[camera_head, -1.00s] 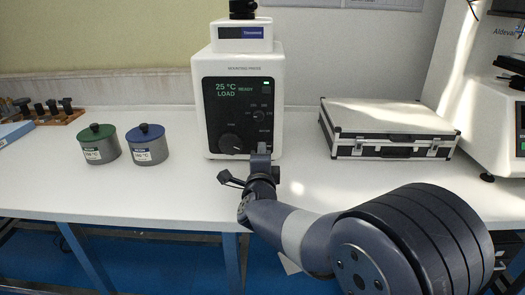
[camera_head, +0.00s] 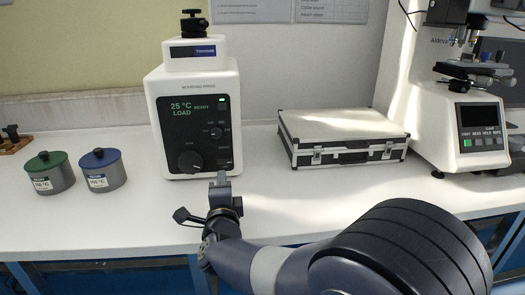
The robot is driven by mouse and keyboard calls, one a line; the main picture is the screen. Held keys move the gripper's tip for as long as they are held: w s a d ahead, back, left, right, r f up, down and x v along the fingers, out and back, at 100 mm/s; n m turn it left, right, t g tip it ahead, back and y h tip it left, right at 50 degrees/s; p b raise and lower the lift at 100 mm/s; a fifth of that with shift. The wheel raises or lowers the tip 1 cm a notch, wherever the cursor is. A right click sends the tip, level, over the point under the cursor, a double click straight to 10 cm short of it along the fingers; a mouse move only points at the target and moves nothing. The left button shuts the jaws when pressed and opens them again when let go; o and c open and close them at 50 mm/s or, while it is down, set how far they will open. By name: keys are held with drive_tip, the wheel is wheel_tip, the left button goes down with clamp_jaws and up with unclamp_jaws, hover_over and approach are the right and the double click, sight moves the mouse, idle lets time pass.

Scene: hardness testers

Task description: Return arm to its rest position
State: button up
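My arm reaches in from the lower right of the head view, bent low in front of the bench. My gripper (camera_head: 221,183) is at its end, pointing away from me, in front of the mounting press (camera_head: 194,115). It appears apart from the press, with nothing visible in it. Its fingers are small and seen from behind, so I cannot tell whether they are open or shut.
A green-lidded pot (camera_head: 50,174) and a blue-lidded pot (camera_head: 103,171) stand left of the press on the white bench (camera_head: 130,222). A silver-edged case (camera_head: 343,135) lies to the right. A hardness tester (camera_head: 462,110) stands at the far right.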

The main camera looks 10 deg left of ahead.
sight(223, 163)
drive_tip(key=x, duration=1)
drive_tip(key=shift+s, duration=0.1)
